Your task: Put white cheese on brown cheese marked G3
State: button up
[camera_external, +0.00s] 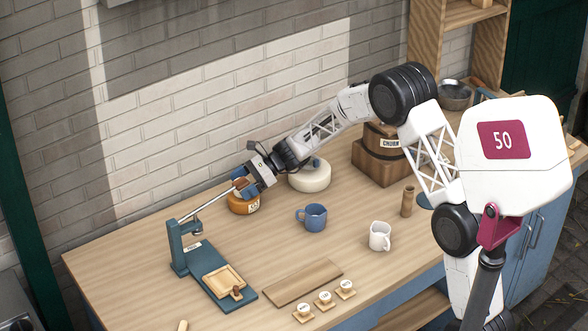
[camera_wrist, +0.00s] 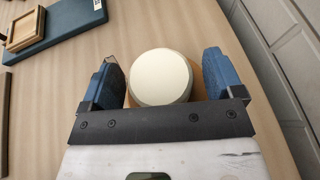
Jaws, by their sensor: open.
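A brown cheese (camera_external: 243,207) with a small pale label sits on the table beside the teal press; I cannot read the label clearly. My gripper (camera_external: 243,188) is right above it, with its blue fingers pointing down. In the wrist view, a round white cheese (camera_wrist: 160,77) lies between the two open fingers of my gripper (camera_wrist: 163,80), with gaps on both sides. An orange-brown edge (camera_wrist: 192,88) shows beneath and around it, so it appears to rest on the brown cheese. In the external view the white cheese is mostly hidden by my gripper.
A teal press (camera_external: 205,268) with a wooden frame stands to the front left. A large white round piece with a blue knob (camera_external: 309,179), a blue mug (camera_external: 315,216), a white mug (camera_external: 380,236) and a wooden churn (camera_external: 378,162) stand to the right. A flat board (camera_external: 303,283) lies in front.

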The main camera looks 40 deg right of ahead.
jog(key=shift+r, duration=0.1)
jog(key=shift+d, duration=0.1)
jog(key=v, duration=1.2)
jog(key=shift+s+r, duration=0.1)
dwell(0.5)
jog(key=s+r+n+g+h, duration=0.1)
jog(key=s+r+n+h, duration=0.35)
jog(key=s, duration=0.75)
jog(key=s+r+n+g+h, duration=0.1)
jog(key=s+r+n, duration=0.55)
jog(key=s, duration=0.65)
jog(key=s+d+r+n+h, duration=0.1)
jog(key=s+d+n+h, duration=0.1)
jog(key=s, duration=0.8)
jog(key=s+d+r+n+t+h, duration=0.1)
jog(key=s+d+n+h, duration=0.1)
jog(key=s, duration=0.7)
jog(key=s+d+r+n+t+h, duration=0.1)
jog(key=s+n+h, duration=0.3)
jog(key=s, duration=0.6)
jog(key=shift+s+d+n, duration=0.35)
jog(key=shift+d+n, duration=0.15)
jog(key=shift+d, duration=0.15)
jog(key=shift+r, duration=0.1)
